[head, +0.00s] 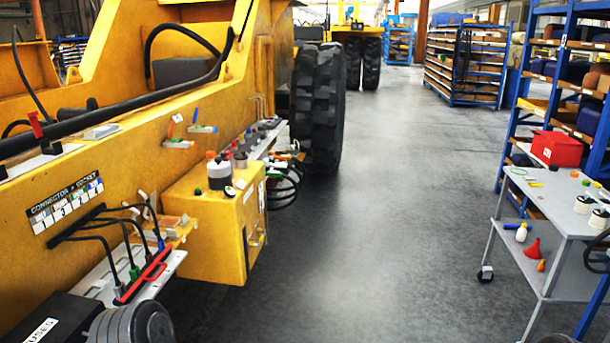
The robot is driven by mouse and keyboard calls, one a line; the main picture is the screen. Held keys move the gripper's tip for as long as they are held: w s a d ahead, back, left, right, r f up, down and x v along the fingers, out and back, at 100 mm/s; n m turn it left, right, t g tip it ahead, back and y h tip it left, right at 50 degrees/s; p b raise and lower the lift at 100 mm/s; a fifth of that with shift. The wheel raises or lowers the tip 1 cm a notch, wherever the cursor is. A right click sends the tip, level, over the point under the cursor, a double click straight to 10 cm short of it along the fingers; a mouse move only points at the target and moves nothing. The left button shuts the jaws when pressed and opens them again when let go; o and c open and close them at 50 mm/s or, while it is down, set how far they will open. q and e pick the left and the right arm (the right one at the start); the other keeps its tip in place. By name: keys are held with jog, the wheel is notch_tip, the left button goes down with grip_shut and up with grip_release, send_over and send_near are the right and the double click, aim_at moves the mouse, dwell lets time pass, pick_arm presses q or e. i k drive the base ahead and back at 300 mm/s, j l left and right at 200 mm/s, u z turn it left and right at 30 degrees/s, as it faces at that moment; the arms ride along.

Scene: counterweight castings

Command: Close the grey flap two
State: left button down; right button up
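I cannot single out a grey flap marked two. A label plate reading CONNECTOR > SOCKET (65,200) with numbered fields is on the yellow machine's side at the left. Below it, several black cables with coloured plugs hang over a grey ledge (172,262) with a red bar (143,276). Small pale parts stand beside the cables, too small to tell whether they are flaps. A flat grey piece (101,132) lies on the upper yellow ledge; I cannot tell whether it is a flap. Neither of my grippers is in view.
A yellow box (215,225) juts from the machine, with bottles on top. A black fuse box (50,322) and a grey ribbed cylinder (130,325) are at the bottom left. A grey cart (555,215) and blue shelves stand right. The floor (370,220) between is clear.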

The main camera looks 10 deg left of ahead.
aim_at(152, 200)
jog(key=i+u, duration=0.1)
jog(key=i, duration=0.6)
jog(key=i+l+u, duration=0.1)
jog(key=i, duration=0.55)
jog(key=i+l+u, duration=0.1)
jog(key=i, duration=0.55)
jog(key=i+l+u, duration=0.25)
jog(key=i+u, duration=0.15)
jog(key=i+l+u, duration=0.4)
jog(key=i+l, duration=0.05)
jog(key=i, duration=0.1)
